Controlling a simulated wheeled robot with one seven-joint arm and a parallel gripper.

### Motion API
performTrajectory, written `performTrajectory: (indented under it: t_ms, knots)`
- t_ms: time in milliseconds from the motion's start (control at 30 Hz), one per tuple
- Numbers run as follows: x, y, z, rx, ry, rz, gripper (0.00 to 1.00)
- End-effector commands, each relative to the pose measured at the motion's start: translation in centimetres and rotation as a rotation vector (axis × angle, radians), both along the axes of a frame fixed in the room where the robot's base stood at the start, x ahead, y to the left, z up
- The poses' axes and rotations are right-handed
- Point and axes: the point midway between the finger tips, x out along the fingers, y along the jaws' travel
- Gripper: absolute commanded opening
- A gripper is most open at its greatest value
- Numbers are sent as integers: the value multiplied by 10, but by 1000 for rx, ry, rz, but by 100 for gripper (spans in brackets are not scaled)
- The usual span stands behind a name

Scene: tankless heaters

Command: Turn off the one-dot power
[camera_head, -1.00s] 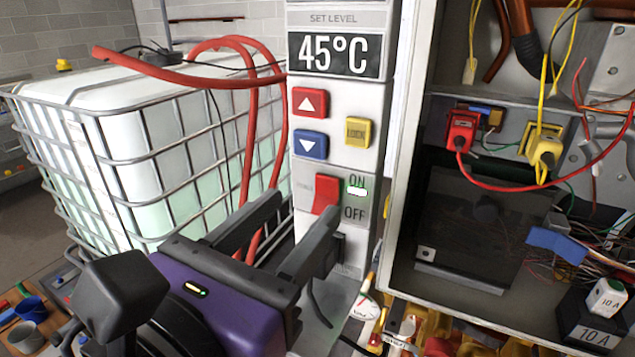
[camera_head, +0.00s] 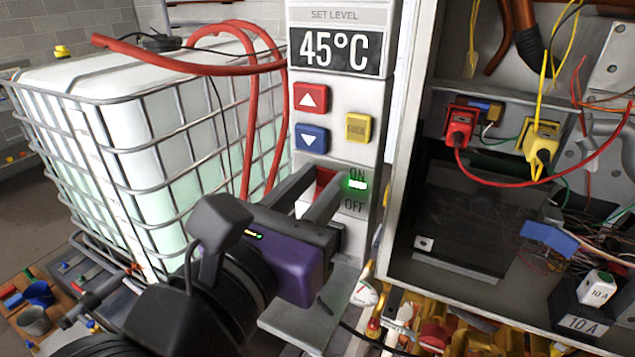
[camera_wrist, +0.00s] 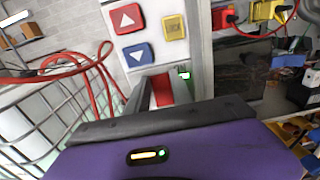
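The red power switch (camera_head: 324,178) sits on the white heater panel (camera_head: 340,154), beside the ON and OFF marks. A green light (camera_head: 355,184) glows at ON. My gripper (camera_head: 320,177) is at the switch, with one finger on each side of it. In the wrist view the red switch (camera_wrist: 162,88) fills most of the narrow gap between the fingers of my gripper (camera_wrist: 160,95). Whether the fingers press on it is not clear. The fingers hide much of the switch and its lower end. No one-dot mark is readable.
Above are the 45°C display (camera_head: 340,50), a red up button (camera_head: 311,97), a blue down button (camera_head: 311,138) and a yellow lock button (camera_head: 358,128). An open wired cabinet (camera_head: 395,255) stands right; a caged white tank (camera_head: 125,130) with red hoses stands left.

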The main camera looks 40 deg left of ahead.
Motion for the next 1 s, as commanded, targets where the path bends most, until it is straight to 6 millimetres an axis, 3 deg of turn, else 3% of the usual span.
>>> performTrajectory:
  t_ms: [367, 1000]
  knots:
    - [-1, -1, -8, 14, -59, -1, 0]
    - [-6, -1, -21, 102, -430, -1, 0]
